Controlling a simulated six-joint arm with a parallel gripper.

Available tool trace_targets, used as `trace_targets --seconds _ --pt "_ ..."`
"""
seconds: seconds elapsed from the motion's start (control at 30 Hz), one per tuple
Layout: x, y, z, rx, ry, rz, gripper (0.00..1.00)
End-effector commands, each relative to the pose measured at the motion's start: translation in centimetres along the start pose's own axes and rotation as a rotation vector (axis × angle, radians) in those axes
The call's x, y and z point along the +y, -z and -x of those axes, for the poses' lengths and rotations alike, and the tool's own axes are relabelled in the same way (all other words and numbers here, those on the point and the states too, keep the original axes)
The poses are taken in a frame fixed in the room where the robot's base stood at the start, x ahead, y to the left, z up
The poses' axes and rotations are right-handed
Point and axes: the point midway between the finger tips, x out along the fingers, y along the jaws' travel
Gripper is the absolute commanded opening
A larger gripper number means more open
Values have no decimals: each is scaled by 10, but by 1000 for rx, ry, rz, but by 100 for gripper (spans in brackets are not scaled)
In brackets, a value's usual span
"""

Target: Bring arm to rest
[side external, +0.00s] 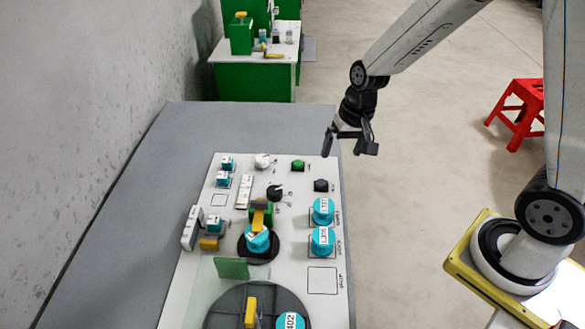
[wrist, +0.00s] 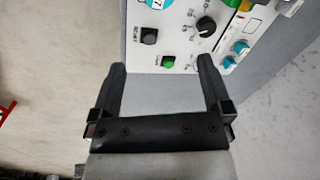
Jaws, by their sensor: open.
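My gripper (side external: 350,146) hangs in the air at the far right corner of the white panel (side external: 225,291) in the side view. Its jaws are apart with nothing between them. In the wrist view the two fingers of my gripper (wrist: 161,78) frame the grey table surface beyond the panel's edge. No blue cable can be made out in either view.
The panel carries cyan cylinders (side external: 322,242), a black knob (side external: 275,192) and a round dark turntable (side external: 222,309). The grey table (side external: 130,185) is bare on its left and far side. A red stool (side external: 520,112) stands on the floor at right. A green workbench (side external: 255,80) stands behind.

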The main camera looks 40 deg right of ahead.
Motion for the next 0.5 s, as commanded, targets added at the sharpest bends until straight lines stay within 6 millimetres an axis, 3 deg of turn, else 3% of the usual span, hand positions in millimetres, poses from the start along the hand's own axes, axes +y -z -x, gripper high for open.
trace_targets --seconds 0.3,0.5 --pt "24 -58 22 102 -71 340 100" --pt "33 -77 25 132 -91 452 100"
